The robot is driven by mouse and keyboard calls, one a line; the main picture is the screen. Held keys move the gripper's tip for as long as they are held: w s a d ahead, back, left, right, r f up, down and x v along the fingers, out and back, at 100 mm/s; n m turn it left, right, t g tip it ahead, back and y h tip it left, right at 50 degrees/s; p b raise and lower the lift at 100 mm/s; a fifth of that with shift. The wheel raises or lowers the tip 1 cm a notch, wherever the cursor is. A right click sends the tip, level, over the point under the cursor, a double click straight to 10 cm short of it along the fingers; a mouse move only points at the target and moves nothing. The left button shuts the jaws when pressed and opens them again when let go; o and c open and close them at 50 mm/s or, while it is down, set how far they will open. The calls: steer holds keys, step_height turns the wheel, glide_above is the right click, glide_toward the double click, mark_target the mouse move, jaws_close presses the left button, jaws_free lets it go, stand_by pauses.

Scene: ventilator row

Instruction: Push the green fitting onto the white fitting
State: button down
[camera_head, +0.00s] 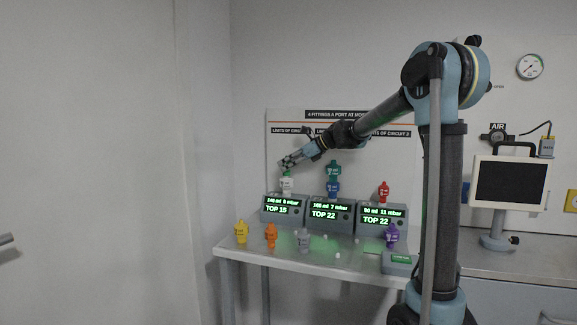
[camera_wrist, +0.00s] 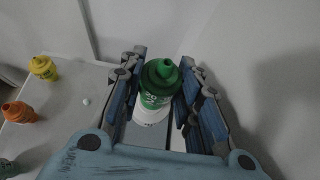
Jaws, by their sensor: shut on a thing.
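The green fitting (camera_wrist: 158,86) is between the fingers of my gripper (camera_wrist: 164,84) in the wrist view, and my gripper is shut on it. The white fitting (camera_wrist: 150,116) shows directly under it, partly covered by the green one. In the head view the white fitting (camera_head: 287,187) stands upright on top of the left ventilator (camera_head: 283,208). My gripper (camera_head: 287,163) is just above it, with a bit of green at the fingertips. The two fittings look in line and very close or touching; I cannot tell how far one sits on the other.
A teal fitting (camera_head: 333,170) sits on a blue fitting (camera_head: 333,188) on the middle ventilator (camera_head: 331,215). A red fitting (camera_head: 383,191) tops the right ventilator (camera_head: 381,217). Yellow (camera_head: 241,231), orange (camera_head: 270,235), grey (camera_head: 304,240) and purple (camera_head: 392,236) fittings stand along the table front.

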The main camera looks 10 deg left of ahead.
steer(key=shift+f, duration=0.55)
stand_by(0.8)
steer(key=c, duration=1.1)
jaws_free()
